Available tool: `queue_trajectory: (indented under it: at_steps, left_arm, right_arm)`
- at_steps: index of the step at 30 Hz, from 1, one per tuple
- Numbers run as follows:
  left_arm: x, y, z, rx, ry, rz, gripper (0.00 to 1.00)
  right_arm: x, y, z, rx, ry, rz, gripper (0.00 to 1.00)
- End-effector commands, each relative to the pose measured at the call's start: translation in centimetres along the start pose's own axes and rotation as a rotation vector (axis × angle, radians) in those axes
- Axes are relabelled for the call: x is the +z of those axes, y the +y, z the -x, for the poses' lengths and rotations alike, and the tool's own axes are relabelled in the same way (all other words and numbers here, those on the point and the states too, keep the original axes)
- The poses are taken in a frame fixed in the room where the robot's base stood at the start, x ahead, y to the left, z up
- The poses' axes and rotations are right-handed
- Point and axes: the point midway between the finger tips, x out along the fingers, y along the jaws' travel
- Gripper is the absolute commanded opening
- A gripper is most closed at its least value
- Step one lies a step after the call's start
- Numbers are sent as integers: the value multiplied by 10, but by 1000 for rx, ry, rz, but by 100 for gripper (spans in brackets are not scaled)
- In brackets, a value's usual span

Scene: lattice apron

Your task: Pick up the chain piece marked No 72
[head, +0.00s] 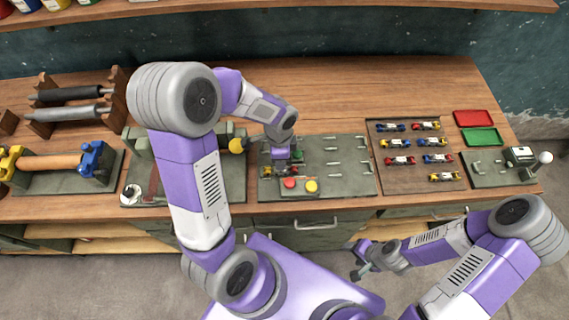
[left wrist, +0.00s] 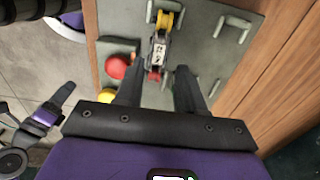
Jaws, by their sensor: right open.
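In the left wrist view a chain piece (left wrist: 158,50) with a pale, dark-marked plate, a yellow end and a red end lies on the grey-green plate (left wrist: 112,20). Its marking is too small to read surely. My left gripper (left wrist: 158,76) is open, its fingers on either side of the red end, with gaps showing. In the head view my left gripper (head: 283,167) is over the plate and partly hides what lies under it. Several other chain pieces with coloured ends, such as a blue-ended one (head: 391,127), lie on a brown tray (head: 412,177). My right gripper (head: 360,262) is open and empty, before the bench.
A red button (head: 290,183) and yellow button (head: 311,187) sit at the plate's front edge, close to my left gripper. Low metal brackets (head: 333,142) stand on the plate's right. Red (head: 474,118) and green (head: 482,137) trays lie far right.

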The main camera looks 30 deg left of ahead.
Motion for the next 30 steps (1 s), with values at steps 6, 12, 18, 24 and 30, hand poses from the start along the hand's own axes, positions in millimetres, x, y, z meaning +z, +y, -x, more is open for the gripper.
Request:
queue_trajectory:
  at_steps: [6,12,18,24,30]
  left_arm:
    - [1,0,-32,5,-4,-2,38]
    - [0,-1,-55,1,-1,0,38]
    - [0,-2,-56,-1,0,1,38]
    - [0,-2,-56,0,0,0,17]
    - [0,-2,-56,-1,1,0,0]
  right_arm:
    - [0,1,-2,0,0,0,61]
    - [0,2,-5,0,0,0,61]
    - [0,2,-5,0,0,0,61]
    - [0,2,-5,0,0,0,61]
    - [0,2,-5,0,0,0,61]
